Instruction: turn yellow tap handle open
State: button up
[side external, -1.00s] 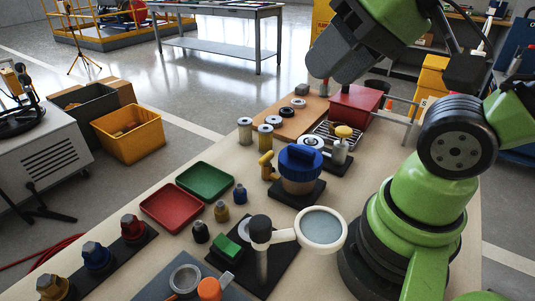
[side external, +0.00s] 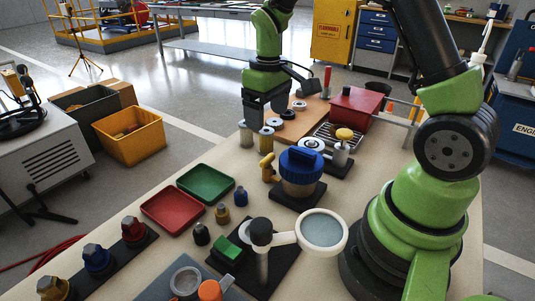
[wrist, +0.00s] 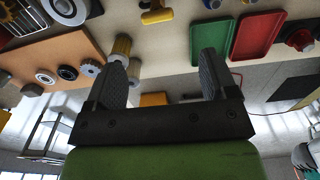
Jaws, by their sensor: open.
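The yellow tap handle (side external: 266,167) stands at the left side of a tan pot (side external: 301,185) with a blue lid (side external: 301,159), on a dark base. In the wrist view a yellow part that looks like the tap (wrist: 156,14) shows at the top edge, partly cut off. My gripper (side external: 256,121) points down, behind and left of the tap in the side view, over the metal cylinders. In the wrist view its two fingers (wrist: 162,78) are apart with nothing between them. My gripper is apart from the tap.
Metal cylinders (side external: 267,138) stand close by my gripper. A green tray (side external: 205,183) and a red tray (side external: 172,210) lie to the left. A magnifier (side external: 321,229) stands in front of the pot. A red box (side external: 355,108) and a yellow-topped item (side external: 344,135) are behind right.

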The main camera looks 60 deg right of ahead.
aim_at(267, 157)
jog(key=f, duration=1.1)
jog(key=shift+w+d+f, duration=0.1)
jog(key=shift+d, duration=0.1)
jog(key=c, duration=0.9)
